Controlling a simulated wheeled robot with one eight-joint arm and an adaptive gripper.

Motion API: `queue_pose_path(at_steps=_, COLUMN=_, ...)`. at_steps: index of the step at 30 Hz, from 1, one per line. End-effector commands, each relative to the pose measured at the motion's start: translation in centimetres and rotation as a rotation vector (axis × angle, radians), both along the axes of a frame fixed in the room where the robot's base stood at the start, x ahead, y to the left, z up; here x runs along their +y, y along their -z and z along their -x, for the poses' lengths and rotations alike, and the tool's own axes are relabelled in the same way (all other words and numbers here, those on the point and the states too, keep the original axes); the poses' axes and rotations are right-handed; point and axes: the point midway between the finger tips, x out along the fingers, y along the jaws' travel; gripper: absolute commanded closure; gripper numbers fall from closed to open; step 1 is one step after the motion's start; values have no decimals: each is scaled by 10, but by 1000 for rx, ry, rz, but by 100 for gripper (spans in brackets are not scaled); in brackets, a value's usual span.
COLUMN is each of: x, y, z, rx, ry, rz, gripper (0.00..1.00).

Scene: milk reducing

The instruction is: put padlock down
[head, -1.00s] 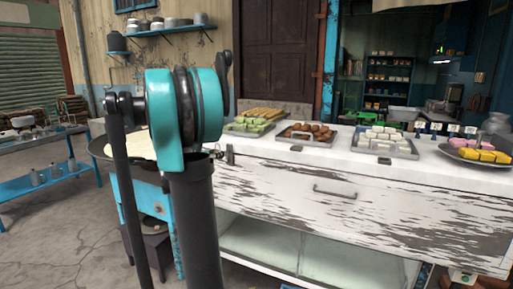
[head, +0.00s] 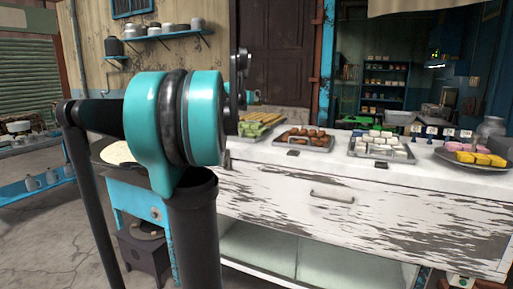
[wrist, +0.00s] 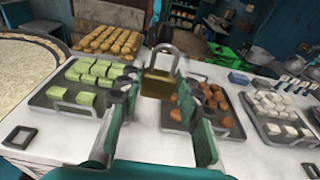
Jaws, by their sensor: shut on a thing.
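The brass padlock (wrist: 158,84) with its grey shackle upward is in the middle of the wrist view. My gripper (wrist: 160,90) is shut on it, with a finger at each side. The padlock appears upright above the white counter (wrist: 155,145), in front of the gap between the tray of green sweets and the tray of brown sweets. I cannot tell how high it is above the counter. In the head view my arm hides much of the gripper area, and I cannot make out the padlock there.
The green sweets' tray (wrist: 62,104) stands left and the brown sweets' tray (wrist: 229,132) right, with the white sweets' tray (wrist: 288,139) beyond. A wide milk pan (wrist: 20,95) is at far left. The counter's front strip is mostly bare, with a dark square frame (wrist: 17,137) on it.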

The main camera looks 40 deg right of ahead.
Motion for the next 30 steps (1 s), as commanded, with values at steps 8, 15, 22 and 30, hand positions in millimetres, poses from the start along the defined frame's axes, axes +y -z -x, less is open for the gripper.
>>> queue_pose_path(at_steps=8, x=0, y=68, z=0, rx=0, ry=0, rz=0, gripper=98)
queue_pose_path(at_steps=15, x=0, y=123, z=-1, rx=0, ry=0, rz=0, gripper=98)
queue_pose_path(at_steps=22, x=0, y=147, z=-1, rx=0, ry=0, rz=0, gripper=98)
queue_pose_path(at_steps=30, x=0, y=179, z=-1, rx=0, ry=0, rz=0, gripper=98)
